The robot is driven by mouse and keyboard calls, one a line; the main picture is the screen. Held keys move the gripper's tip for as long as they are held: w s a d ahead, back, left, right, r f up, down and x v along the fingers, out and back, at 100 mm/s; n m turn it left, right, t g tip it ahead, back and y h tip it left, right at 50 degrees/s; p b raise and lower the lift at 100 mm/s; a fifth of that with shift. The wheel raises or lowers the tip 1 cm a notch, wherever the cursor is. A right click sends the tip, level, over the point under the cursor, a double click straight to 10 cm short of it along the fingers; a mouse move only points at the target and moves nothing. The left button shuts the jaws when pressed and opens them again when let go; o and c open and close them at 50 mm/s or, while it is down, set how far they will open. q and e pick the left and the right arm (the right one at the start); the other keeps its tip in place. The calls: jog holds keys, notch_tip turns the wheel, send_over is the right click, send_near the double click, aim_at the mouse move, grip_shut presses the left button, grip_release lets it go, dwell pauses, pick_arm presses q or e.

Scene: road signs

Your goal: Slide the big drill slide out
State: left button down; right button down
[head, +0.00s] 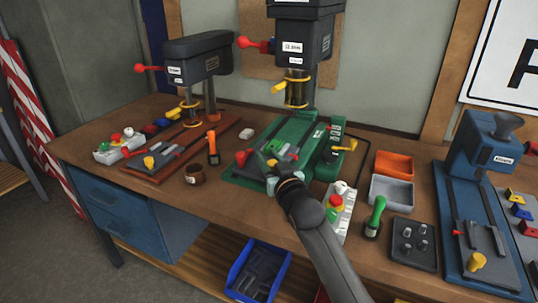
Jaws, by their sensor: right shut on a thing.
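The big drill (303,40) stands at the back middle of the bench, with a dark head over a green base (297,122). Its slide (284,150) sits on the base below the drill head, with small grey and coloured parts on it. My right gripper (270,166) is at the front of the slide, shut on it. The gripper and wrist cover the exact grip point and part of the slide's front. A red knob (241,157) shows at the slide's left. My left gripper is out of view.
A smaller drill (196,58) with a brown base stands at the left. A button box (341,207), a green-handled tool (375,214) and orange (394,165) and grey trays are right of my wrist. A blue machine (486,150) stands far right. Bare bench lies left of my forearm.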

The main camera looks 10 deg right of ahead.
jog(key=shift+s+a, duration=0.2)
jog(key=shift+a, duration=0.05)
jog(key=shift+f, duration=0.1)
jog(key=c, duration=0.5)
grip_release()
jog(key=shift+s, duration=0.1)
jog(key=shift+c, duration=0.2)
jog(key=shift+s, duration=0.1)
jog(key=s+d, duration=0.2)
jog(key=s, duration=1)
jog(key=shift+d+b, duration=0.2)
jog(key=shift+b, duration=0.2)
